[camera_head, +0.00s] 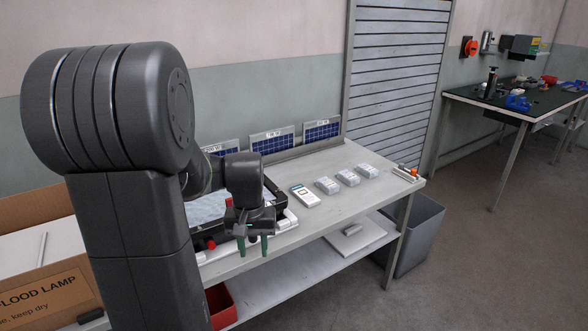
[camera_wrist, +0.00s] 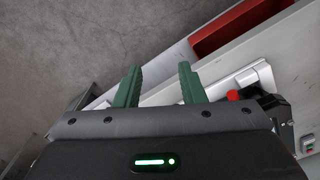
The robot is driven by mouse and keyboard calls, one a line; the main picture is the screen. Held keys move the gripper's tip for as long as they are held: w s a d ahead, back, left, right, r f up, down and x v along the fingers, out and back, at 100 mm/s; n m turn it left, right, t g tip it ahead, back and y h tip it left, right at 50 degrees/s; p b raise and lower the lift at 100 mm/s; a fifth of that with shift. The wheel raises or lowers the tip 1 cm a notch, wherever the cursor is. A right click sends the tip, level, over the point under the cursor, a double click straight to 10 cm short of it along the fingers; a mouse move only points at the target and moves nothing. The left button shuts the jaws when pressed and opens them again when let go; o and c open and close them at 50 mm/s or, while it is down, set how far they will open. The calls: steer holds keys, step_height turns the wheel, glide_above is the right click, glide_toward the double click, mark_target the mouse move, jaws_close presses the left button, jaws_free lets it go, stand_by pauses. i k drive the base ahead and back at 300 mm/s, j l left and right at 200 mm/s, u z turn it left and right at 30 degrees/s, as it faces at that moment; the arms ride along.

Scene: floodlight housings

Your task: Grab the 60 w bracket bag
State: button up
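Three small pale bags (camera_head: 327,185), (camera_head: 347,177), (camera_head: 367,170) lie in a row on the right part of the workbench. They look like bracket bags, but I cannot read any wattage on them, so I cannot tell which is the 60 W one. My gripper (camera_head: 253,246) points down at the bench's front edge, left of the bags and apart from them. Its two green fingers, also in the wrist view (camera_wrist: 158,84), are spread with nothing between them. No bag shows in the wrist view.
The workbench (camera_head: 310,222) holds a black-rimmed case (camera_head: 207,239), partly behind my arm, and a white handheld device (camera_head: 305,196). Solar panels (camera_head: 322,130) stand along its back. A red bin (camera_head: 222,305) is below, a grey bin (camera_head: 418,235) at right.

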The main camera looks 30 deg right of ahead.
mark_target(350, 179)
steer(key=l+u, duration=0.35)
steer(key=l, duration=0.45)
steer(key=l+u, duration=0.3)
steer(key=l, duration=0.55)
steer(key=l+u, duration=0.35)
steer(key=l, duration=0.45)
steer(key=k+l, duration=0.1)
steer(key=l, duration=0.35)
steer(key=k+l, duration=0.1)
steer(key=l, duration=0.35)
steer(key=k+l, duration=0.1)
steer(key=l, duration=0.3)
steer(key=k+l, duration=0.1)
steer(key=l, duration=0.35)
